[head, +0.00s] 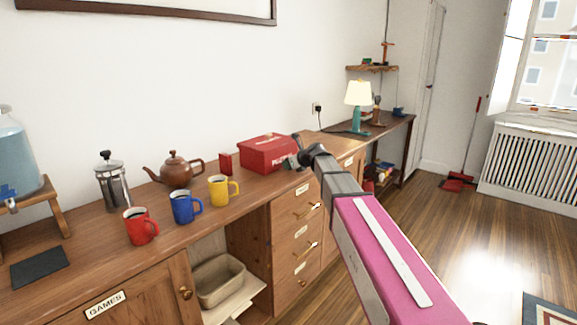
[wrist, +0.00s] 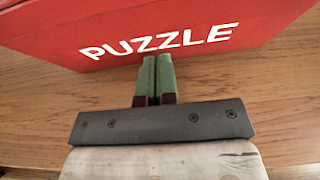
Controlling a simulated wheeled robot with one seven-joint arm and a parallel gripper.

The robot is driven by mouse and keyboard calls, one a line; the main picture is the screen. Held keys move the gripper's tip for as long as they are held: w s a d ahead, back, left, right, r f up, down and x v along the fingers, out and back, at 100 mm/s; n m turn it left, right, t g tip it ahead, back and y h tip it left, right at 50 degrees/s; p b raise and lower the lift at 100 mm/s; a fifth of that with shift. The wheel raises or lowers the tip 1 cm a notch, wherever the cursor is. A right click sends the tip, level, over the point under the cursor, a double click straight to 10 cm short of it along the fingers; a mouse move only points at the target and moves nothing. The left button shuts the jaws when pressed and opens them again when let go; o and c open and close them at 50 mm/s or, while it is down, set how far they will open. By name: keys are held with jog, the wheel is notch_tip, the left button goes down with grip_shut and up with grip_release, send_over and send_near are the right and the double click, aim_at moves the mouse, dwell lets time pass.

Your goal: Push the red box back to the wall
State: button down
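The red box (head: 266,153) stands on the wooden sideboard, toward its right end, with a gap I cannot measure between it and the wall. Its front face, lettered PUZZLE, fills the top of the wrist view (wrist: 200,18). My gripper (wrist: 156,62) has its two green fingers side by side, closed with nothing between them. The fingertips are at the lower edge of the box's front face, touching or almost touching it. In the head view my gripper (head: 296,160) is at the box's right front corner and partly hidden by my arm.
A small red object (head: 225,163) stands just left of the box. A brown teapot (head: 174,169), a yellow mug (head: 222,189), a blue mug (head: 185,207) and a red mug (head: 140,226) stand further left. A lamp (head: 358,98) is on the desk at right.

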aim_at(274, 142)
jog(key=shift+w+a, duration=1.4)
jog(key=shift+a, duration=0.35)
jog(key=shift+w+a, duration=1.4)
jog(key=shift+a, duration=0.4)
jog(key=shift+w+a, duration=1.4)
jog(key=shift+a, duration=0.35)
jog(key=shift+s+d, duration=0.8)
jog(key=shift+d, duration=0.2)
jog(key=shift+s+d, duration=0.8)
jog(key=shift+d, duration=0.2)
jog(key=shift+r, duration=4)
